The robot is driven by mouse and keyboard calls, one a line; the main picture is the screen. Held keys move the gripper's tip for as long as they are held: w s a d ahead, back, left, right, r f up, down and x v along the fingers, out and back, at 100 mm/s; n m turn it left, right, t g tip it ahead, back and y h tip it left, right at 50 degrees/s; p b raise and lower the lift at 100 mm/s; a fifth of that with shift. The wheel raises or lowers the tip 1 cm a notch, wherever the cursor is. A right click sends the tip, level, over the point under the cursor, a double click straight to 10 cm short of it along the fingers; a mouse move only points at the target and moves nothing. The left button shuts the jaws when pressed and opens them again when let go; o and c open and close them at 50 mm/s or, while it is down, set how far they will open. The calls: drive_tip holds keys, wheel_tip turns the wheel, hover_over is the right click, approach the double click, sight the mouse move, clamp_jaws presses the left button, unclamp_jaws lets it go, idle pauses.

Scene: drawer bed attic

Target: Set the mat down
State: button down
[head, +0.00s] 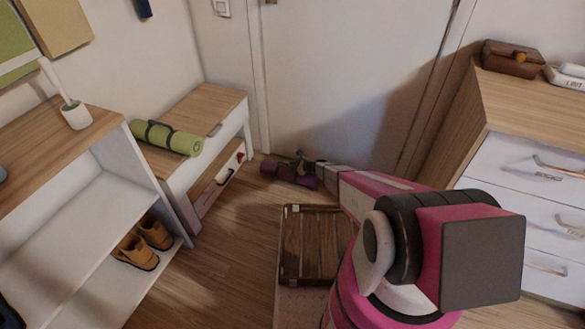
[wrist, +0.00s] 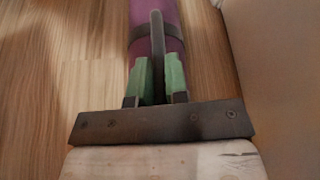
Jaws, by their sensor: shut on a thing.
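A purple rolled mat (head: 303,180) with dark straps is low over the wooden floor, in front of the door. It also shows at the top of the wrist view (wrist: 140,14). My gripper (head: 306,160) is at the mat, with its green fingers (wrist: 158,70) shut on a dark upright strap or handle (wrist: 158,32) of it. I cannot tell whether the mat touches the floor. A second rolled mat, green with dark bands (head: 180,142), lies on the wooden top of the low bench (head: 212,100) at the left.
A slatted wooden tray or rack (head: 290,245) lies on the floor near my arm. A shelf unit (head: 75,235) with tan shoes (head: 138,252) stands at the left. A white dresser (head: 515,170) stands at the right. The closed door (head: 350,70) is behind. Floor between shelf and rack is clear.

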drive_tip(key=shift+f, duration=0.55)
drive_tip(key=c, duration=1.1)
unclamp_jaws()
